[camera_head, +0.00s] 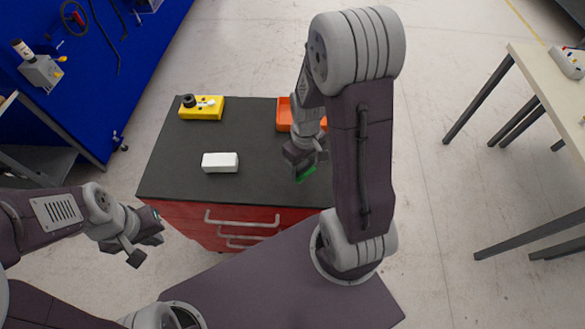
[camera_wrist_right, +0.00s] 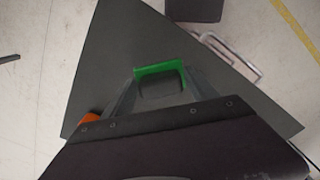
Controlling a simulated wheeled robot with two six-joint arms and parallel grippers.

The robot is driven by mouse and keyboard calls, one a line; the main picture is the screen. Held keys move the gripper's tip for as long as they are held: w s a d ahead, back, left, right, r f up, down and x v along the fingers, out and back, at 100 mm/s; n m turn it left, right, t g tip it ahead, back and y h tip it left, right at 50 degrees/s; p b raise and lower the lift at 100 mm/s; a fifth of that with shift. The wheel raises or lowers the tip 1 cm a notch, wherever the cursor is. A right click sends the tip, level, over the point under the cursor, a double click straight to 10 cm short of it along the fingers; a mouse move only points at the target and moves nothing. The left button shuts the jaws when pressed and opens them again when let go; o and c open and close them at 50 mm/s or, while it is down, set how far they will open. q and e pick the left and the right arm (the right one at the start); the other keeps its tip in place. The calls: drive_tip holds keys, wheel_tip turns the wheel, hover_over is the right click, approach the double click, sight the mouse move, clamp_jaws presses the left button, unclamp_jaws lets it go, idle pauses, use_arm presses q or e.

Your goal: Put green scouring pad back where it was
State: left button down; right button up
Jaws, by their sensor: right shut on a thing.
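The green scouring pad (camera_head: 306,174) is held at the fingertips of my right gripper (camera_head: 304,169), over the right part of the dark cabinet top (camera_head: 262,145). In the right wrist view the green pad (camera_wrist_right: 160,71) lies across the ends of the two fingers (camera_wrist_right: 158,84), which are shut on it. I cannot tell whether the pad touches the surface. My left gripper (camera_head: 141,249) is off the cabinet at the lower left, with its fingers apart and nothing between them.
A white block (camera_head: 220,162) lies on the cabinet top. A yellow block with a black knob (camera_head: 201,108) stands at the back left. An orange tray (camera_head: 284,114) sits at the back right, partly hidden by my right arm. The cabinet top's middle is clear.

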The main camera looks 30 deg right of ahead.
drive_tip(key=w+f, duration=0.1)
drive_tip(key=w+a+f, duration=0.1)
drive_tip(key=w, duration=0.2)
drive_tip(key=shift+w+a+f+p, duration=0.2)
drive_tip(key=shift+w+f+p, duration=0.1)
drive_tip(key=shift+w+f, duration=0.1)
drive_tip(key=shift+s+f, duration=0.2)
drive_tip(key=shift+f, duration=0.05)
wheel_tip(320, 180, down, 3)
drive_tip(key=shift+s+r+p, duration=0.1)
drive_tip(key=shift+p, duration=0.2)
drive_tip(key=shift+w+f, duration=0.25)
drive_tip(key=shift+f, duration=0.1)
drive_tip(key=shift+s+f, duration=0.15)
drive_tip(key=shift+f, duration=0.05)
drive_tip(key=o, duration=1.2)
drive_tip(key=shift+r, duration=0.1)
